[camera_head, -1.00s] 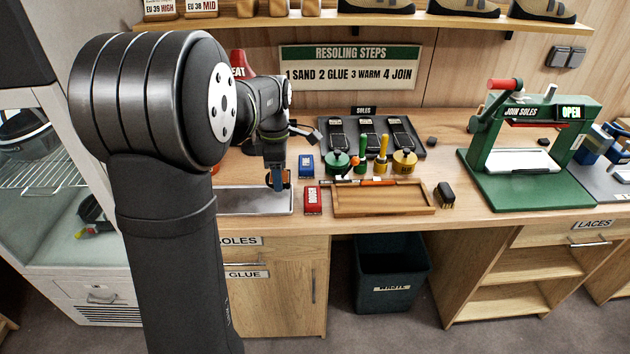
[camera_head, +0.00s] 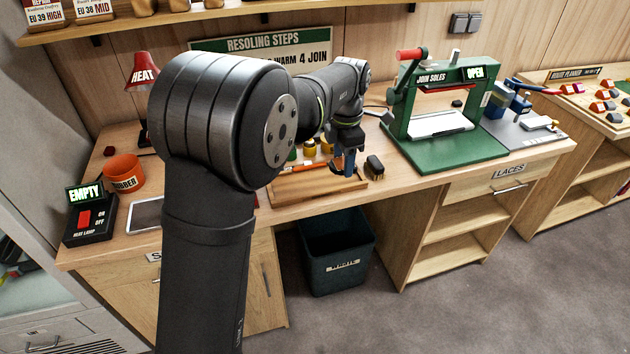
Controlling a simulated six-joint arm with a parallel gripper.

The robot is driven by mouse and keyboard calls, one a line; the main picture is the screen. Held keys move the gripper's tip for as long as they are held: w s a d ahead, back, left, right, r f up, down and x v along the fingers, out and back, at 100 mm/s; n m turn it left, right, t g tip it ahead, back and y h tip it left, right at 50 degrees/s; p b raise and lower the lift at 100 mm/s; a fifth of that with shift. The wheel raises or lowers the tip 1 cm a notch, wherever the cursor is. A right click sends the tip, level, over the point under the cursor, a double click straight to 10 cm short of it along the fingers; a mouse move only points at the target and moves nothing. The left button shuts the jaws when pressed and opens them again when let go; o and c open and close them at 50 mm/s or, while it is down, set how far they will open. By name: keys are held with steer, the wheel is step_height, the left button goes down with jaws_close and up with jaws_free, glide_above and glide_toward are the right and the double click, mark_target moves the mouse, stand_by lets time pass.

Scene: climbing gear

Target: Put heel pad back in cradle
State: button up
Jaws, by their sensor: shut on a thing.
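My gripper (camera_head: 348,164) has blue fingertips and points down over the right end of a wooden tray (camera_head: 305,187). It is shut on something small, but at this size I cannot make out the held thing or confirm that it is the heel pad. I cannot pick out the cradle for certain. A green press (camera_head: 440,150) marked JOIN SOLES, its sign reading OPEN, stands to the right with a white bed (camera_head: 440,123). My arm hides much of the left and middle of the bench.
A dark block (camera_head: 374,167) stands just right of my gripper. An orange tub (camera_head: 123,173), a lamp switch box (camera_head: 88,218) reading EMPTY and a red HEAT lamp (camera_head: 142,72) are at left. A dark bin (camera_head: 337,250) stands below the bench.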

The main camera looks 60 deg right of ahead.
steer(key=shift+s+d, duration=0.25)
steer(key=shift+s, duration=0.45)
steer(key=shift+d+f, duration=0.1)
glide_above(316, 181)
step_height(316, 181, down, 7)
steer(key=shift+r, duration=0.1)
steer(key=shift+f, duration=2)
steer(key=shift+f, duration=0.1)
steer(key=o, duration=0.8)
steer(key=shift+c, duration=0.2)
